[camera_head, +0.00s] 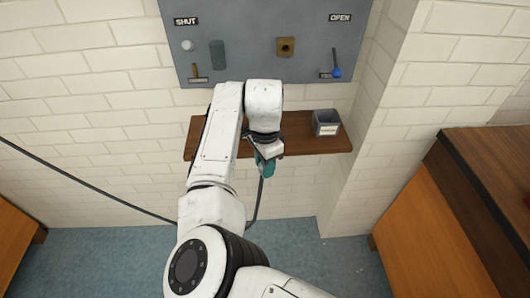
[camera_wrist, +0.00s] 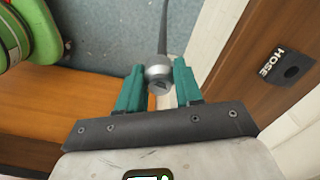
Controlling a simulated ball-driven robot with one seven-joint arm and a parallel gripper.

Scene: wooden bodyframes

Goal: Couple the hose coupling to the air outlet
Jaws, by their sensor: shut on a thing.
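My gripper (camera_head: 264,165) is below the front edge of the wooden shelf, its teal fingers partly hidden by my arm. In the wrist view, the fingers (camera_wrist: 159,88) are shut on the hose coupling (camera_wrist: 158,74), a round silver metal end. A dark hose (camera_wrist: 163,32) runs away behind it. In the head view the hose (camera_head: 253,208) hangs below my gripper. A square brass fitting with a dark hole, apparently the air outlet (camera_head: 286,46), is on the grey wall panel, above and right of my gripper. The coupling is apart from it.
The grey panel (camera_head: 240,70) bears SHUT and OPEN labels and a blue-knobbed lever (camera_head: 337,73). A grey bin (camera_head: 326,120) stands on the shelf (camera_head: 345,143). HOSE and a dark hole mark the shelf (camera_wrist: 262,88). A green rounded object (camera_wrist: 38,30) is upper left. Wooden cabinets flank the floor.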

